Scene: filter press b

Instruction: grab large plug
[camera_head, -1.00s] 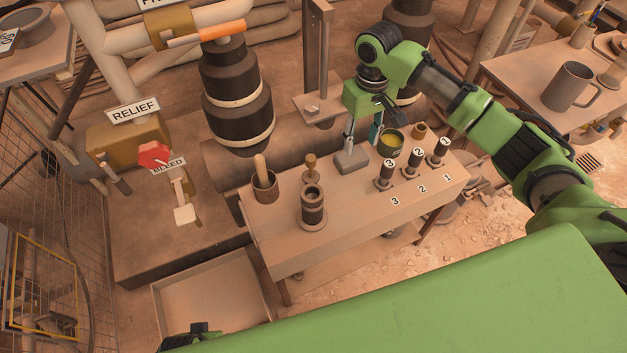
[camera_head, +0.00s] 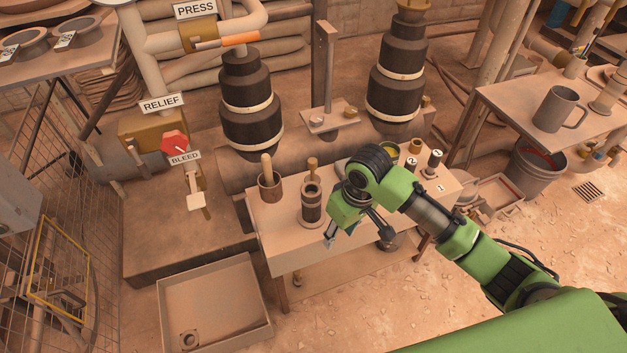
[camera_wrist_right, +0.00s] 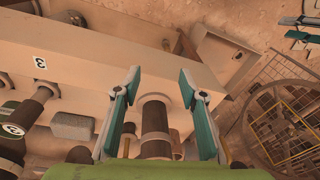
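A dark cylinder with a light band and a round, flanged foot (camera_head: 312,204) stands upright on the bench, seemingly the large plug, though nothing marks it so. In the right wrist view the dark cylinder (camera_wrist_right: 155,128) shows between the two fingers, its foot toward the fingertips. My right gripper (camera_head: 357,238) is at the front of the bench, just right of the cylinder in the head view. Its fingers are spread apart (camera_wrist_right: 158,80), with no clear contact. My left gripper is out of view.
Numbered black plugs (camera_head: 411,167) stand at the bench's right end, partly behind my right arm. A cup with a pestle (camera_head: 269,185) and a small wooden knob (camera_head: 312,170) stand near the cylinder. A tray (camera_head: 262,300) lies on the floor at left.

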